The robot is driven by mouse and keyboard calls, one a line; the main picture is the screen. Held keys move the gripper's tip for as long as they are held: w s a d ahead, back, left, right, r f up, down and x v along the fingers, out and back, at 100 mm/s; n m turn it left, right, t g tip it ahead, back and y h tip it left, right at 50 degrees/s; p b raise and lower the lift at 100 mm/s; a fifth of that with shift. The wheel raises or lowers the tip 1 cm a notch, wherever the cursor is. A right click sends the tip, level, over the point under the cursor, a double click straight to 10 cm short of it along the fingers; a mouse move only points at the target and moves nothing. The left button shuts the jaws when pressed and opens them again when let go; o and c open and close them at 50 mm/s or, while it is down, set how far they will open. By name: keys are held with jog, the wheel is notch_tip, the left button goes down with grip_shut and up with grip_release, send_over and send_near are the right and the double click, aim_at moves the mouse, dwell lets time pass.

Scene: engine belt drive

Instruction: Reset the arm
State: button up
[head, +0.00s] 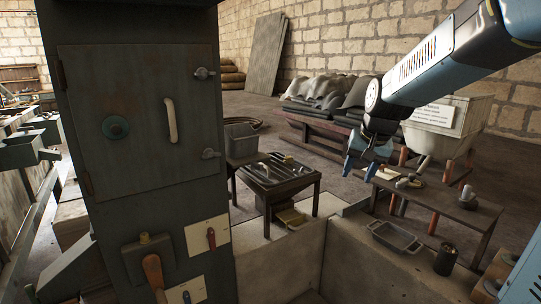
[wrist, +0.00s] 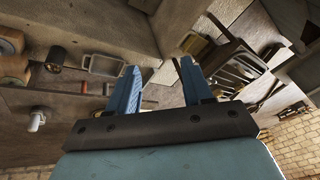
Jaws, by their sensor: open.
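My blue arm reaches in from the upper right in the head view. My gripper (head: 368,168) hangs at its end with its fingers apart and nothing between them. It hangs in the air, in picture in front of the covered stack and left of the small table. In the wrist view, my gripper (wrist: 165,88) shows two blue fingers spread apart, with an empty gap. That view is tilted and shows a tray, a wall edge and a slatted table beyond the fingers.
A grey cabinet (head: 140,120) with levers below its door stands at the left. A metal tray (head: 395,237) and a dark can (head: 446,259) sit on the low wall.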

jog(key=s+r+n+t+h, duration=0.1)
jog(key=s+r+n, duration=0.1)
jog(key=s, duration=1.9)
jog(key=shift+s+d+n+t, duration=0.15)
jog(key=shift+d+n+t, duration=0.15)
jog(key=shift+d+n, duration=0.15)
